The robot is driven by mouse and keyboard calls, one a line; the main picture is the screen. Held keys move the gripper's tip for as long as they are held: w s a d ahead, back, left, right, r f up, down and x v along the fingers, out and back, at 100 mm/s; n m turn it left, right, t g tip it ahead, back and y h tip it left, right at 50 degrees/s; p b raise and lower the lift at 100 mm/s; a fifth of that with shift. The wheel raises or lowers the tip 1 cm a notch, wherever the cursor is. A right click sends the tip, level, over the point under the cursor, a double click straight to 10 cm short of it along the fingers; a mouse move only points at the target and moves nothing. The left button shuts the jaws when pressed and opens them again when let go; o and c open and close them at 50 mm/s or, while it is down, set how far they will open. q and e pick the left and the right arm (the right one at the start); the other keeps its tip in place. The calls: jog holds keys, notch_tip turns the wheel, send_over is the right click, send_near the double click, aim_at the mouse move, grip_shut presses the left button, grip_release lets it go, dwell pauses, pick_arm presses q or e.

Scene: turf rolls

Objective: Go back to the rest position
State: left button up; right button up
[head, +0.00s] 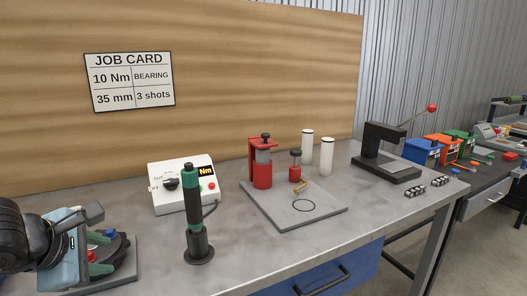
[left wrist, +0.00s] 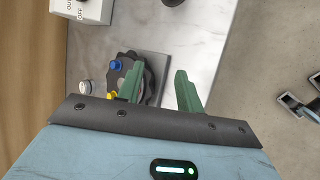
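My left gripper (head: 102,252) is at the lower left of the head view, over the left end of the workbench. In the left wrist view its two green fingers (left wrist: 160,82) stand apart with nothing held between them. Below and beside them is a dark round fixture (left wrist: 148,72) with blue and yellow knobs on a grey plate. In the head view the gripper partly hides this fixture (head: 122,248), and I cannot tell whether they touch. My right gripper is in neither view.
On the bench (head: 275,248) stand a green-handled driver (head: 192,222), a white control box (head: 168,203), a grey plate (head: 320,212) with red tools, two white cylinders and a black press (head: 388,165). Coloured bins (head: 440,147) are beyond. The front middle of the bench is clear.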

pick_arm(q)
jog(key=s+d+f+n+h+p, duration=0.2)
jog(key=s+d+f+n+h, duration=0.15)
jog(key=d+n+h, duration=0.5)
jog(key=s+d+f+n+h+p, duration=0.25)
jog(key=s+d+n+h, duration=0.3)
jog(key=d+h, duration=0.5)
jog(key=s+a+f+n+t+y+p, duration=0.1)
jog(key=s+a+f+n+t+y, duration=0.2)
jog(key=f+n+y, duration=0.65)
jog(key=a+f+n+t+y+p, duration=0.1)
jog(key=a+f+n+t+y, duration=0.3)
jog(key=n, duration=1)
jog(key=s+f+n+g+y+p, duration=0.1)
jog(key=s+f+n+g+y, duration=0.3)
jog(key=s+f+n, duration=0.5)
jog(key=s+f+g, duration=0.2)
jog(key=s+f, duration=0.4)
jog(key=s, duration=0.2)
jog(key=shift+s+d+f+n+g, duration=0.2)
jog(key=shift+s+f+n+g, duration=0.1)
jog(key=shift+f+n+g, duration=0.1)
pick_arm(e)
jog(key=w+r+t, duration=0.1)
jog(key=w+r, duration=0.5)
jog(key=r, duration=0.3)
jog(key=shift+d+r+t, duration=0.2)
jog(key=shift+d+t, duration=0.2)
